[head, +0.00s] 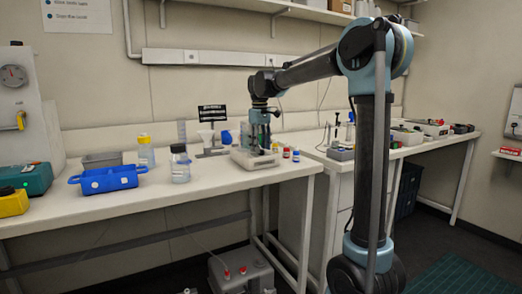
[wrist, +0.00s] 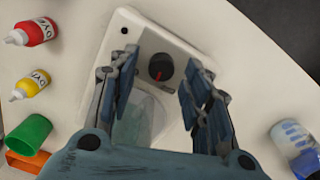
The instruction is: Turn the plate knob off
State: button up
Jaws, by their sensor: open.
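The plate knob (wrist: 160,67) is black with a red mark and sits on the light-coloured hot plate (wrist: 180,45), seen from above in the wrist view. A clear glass vessel (wrist: 137,120) stands on the plate, partly hidden by my gripper. My gripper (wrist: 158,82) is open, with one finger on each side of the knob, apart from it. In the head view my gripper (head: 262,140) points down over the hot plate (head: 254,163) on the bench, and the knob cannot be made out there.
Red (wrist: 33,32) and yellow (wrist: 30,84) dye bottles stand left of the plate in the wrist view, with a green cup (wrist: 28,134) below them. A blue-marked clear container (wrist: 292,138) is at right. A blue tray (head: 108,179) and a capped bottle (head: 180,165) stand farther left on the bench.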

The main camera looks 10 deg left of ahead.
notch_tip(320, 180, up, 11)
jog(key=shift+f, duration=0.2)
jog(key=shift+s+a, duration=0.1)
notch_tip(320, 180, up, 5)
jog(key=m, duration=0.7)
notch_tip(320, 180, down, 17)
jog(key=shift+r, duration=0.1)
dwell(0.6)
grip_shut()
